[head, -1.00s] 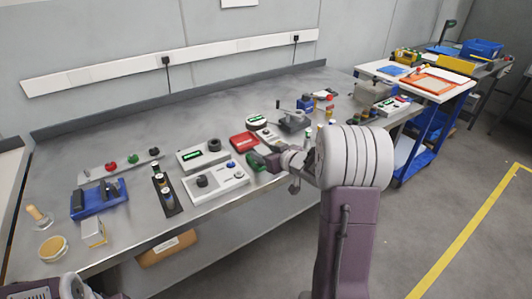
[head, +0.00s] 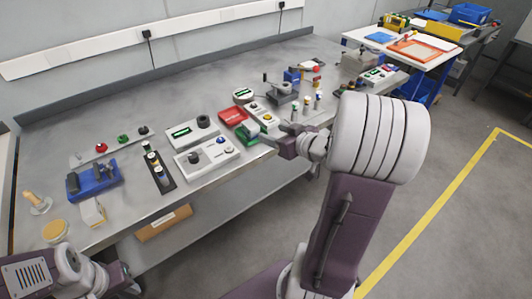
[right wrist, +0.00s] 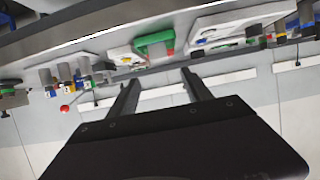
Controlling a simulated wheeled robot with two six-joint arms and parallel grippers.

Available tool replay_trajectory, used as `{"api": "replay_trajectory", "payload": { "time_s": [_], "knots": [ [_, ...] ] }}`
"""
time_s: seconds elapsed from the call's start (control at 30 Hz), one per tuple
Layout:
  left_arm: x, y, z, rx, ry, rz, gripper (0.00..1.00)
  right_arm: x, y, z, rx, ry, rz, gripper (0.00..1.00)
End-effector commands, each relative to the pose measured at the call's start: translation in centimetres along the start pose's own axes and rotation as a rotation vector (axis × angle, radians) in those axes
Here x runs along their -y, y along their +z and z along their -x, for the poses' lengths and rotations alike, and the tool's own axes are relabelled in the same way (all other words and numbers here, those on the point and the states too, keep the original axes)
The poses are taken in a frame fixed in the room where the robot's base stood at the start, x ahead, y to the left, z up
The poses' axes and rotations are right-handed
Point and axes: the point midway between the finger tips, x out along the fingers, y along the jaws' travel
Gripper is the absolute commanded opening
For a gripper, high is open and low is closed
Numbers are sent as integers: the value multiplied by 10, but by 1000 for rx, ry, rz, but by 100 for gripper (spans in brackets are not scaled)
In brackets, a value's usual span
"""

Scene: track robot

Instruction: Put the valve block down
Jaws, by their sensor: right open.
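The green valve block (head: 248,132) appears to rest on the grey bench near its front edge, just right of the white panel with a blue button. It also shows in the right wrist view (right wrist: 154,43), beyond the fingertips. My right gripper (head: 266,137) is just to the right of the block, low over the bench edge. In the right wrist view its two fingers (right wrist: 158,80) are spread apart with nothing between them. My left arm shows at the bottom left of the head view, but its gripper cannot be made out.
The white button panel (head: 207,158) is left of the block and a red tray (head: 235,114) is behind it. A small clamp-like device (head: 282,92) and several small bottles stand to the right. A blue fixture (head: 93,180) is at the left. The bench's back strip is mostly clear.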

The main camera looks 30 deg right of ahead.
Motion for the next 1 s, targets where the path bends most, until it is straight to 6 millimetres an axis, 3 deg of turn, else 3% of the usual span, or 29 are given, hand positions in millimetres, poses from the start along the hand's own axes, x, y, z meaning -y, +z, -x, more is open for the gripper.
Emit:
{"api": "replay_trajectory", "payload": {
  "time_s": [0.17,0.27,0.37,0.43,0.53,0.67,0.9,1.0],
  "knots": [
    [0,0,0,0,0,0,36,2,15,-18,102,90,13,58],
    [0,0,0,0,0,0,36,20,52,-27,307,183,3,58],
    [0,0,0,0,0,0,36,59,102,-13,562,205,-26,58],
    [0,0,0,0,0,0,36,99,136,9,754,169,-49,58],
    [0,0,0,0,0,0,36,146,167,44,958,98,-75,58],
    [0,0,0,0,0,0,36,173,181,66,1067,47,-91,58],
    [0,0,0,0,0,0,36,174,182,68,1076,45,-96,58],
    [0,-1,10,0,0,0,36,174,173,72,1075,46,-96,58]
  ]
}}
